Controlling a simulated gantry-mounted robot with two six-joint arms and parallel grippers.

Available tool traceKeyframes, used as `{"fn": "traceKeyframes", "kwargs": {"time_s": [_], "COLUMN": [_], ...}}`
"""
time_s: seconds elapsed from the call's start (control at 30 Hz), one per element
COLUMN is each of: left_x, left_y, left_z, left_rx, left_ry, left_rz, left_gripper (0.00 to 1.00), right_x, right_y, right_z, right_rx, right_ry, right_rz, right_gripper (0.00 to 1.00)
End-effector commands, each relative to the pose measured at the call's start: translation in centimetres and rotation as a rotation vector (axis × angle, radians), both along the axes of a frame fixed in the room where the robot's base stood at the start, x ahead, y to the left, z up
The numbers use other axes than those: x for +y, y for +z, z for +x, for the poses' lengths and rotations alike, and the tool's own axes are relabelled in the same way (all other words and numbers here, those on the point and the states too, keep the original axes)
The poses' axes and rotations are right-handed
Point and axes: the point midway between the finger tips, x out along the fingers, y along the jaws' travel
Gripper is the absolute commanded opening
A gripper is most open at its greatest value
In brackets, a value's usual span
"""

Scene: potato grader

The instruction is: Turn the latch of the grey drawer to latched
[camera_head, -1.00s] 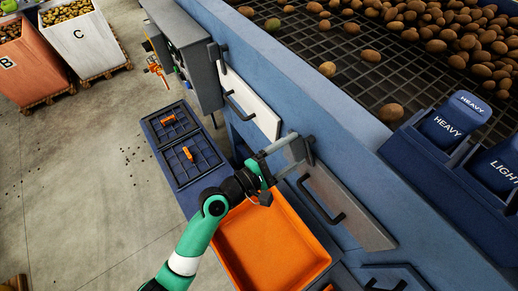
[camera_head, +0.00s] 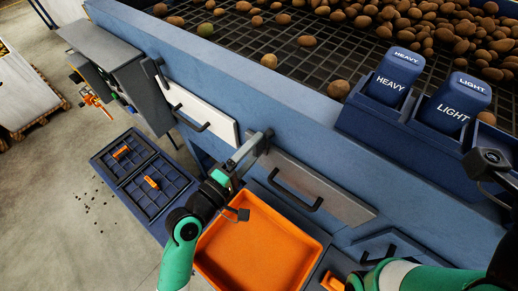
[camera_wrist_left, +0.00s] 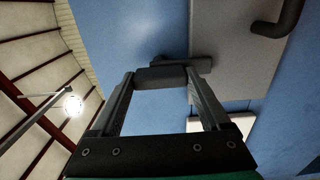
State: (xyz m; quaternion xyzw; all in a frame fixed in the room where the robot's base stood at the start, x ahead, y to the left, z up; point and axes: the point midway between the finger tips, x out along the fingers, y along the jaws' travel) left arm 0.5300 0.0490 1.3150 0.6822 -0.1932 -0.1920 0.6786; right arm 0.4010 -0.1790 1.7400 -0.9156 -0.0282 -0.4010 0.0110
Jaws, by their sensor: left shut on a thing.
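The grey drawer (camera_head: 335,198) has a plain grey front with a black bar handle (camera_head: 295,192) and is set in the blue machine side. Its dark latch (camera_head: 265,138) is at the upper left corner of the front. My left gripper (camera_head: 252,152) is shut on the latch. In the left wrist view the latch knob (camera_wrist_left: 160,77) sits between the two fingertips, and its bar (camera_wrist_left: 195,63) reaches over the edge of the grey drawer front (camera_wrist_left: 232,45). The fingers hide part of the latch in the head view. My right arm shows at the lower right; its fingertips do not show.
A white drawer (camera_head: 222,123) with its own latch (camera_head: 152,70) is to the left. An orange tray (camera_head: 203,258) lies below my left arm. HEAVY (camera_head: 398,80) and LIGHT (camera_head: 455,105) bins stand right of the potato grid. Another handled front (camera_head: 375,245) is lower right.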

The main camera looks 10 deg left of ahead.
Motion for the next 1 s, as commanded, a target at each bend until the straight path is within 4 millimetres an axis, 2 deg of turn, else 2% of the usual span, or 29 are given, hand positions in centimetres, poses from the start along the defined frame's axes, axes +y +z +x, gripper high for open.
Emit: {"fn": "traceKeyframes", "kwargs": {"time_s": [0.43,0.47,0.53,0.83,1.0], "left_x": [0.1,0.1,0.1,0.3,1.6], "left_y": [-0.1,-0.1,-0.1,-0.1,-0.1], "left_z": [0.0,0.0,0.0,-0.2,-2.3], "left_rx": [-0.006,-0.006,-0.005,-0.004,-0.004], "left_ry": [0.002,0.002,0.002,0.003,0.005], "left_rz": [0.013,0.013,0.012,0.009,0.009], "left_gripper": [0.0,0.85,0.98,1.0,1.0], "right_x": [0.0,0.0,0.0,0.0,0.0], "right_y": [0.0,0.0,0.0,0.0,-0.1], "right_z": [0.0,0.0,0.0,0.0,0.0], "right_rx": [0.0,0.0,0.0,0.0,0.0], "right_ry": [0.0,0.0,0.0,0.0,0.0], "right_rz": [0.0,0.0,0.0,0.0,0.0], "right_gripper": [1.0,1.0,1.0,1.0,1.0]}}
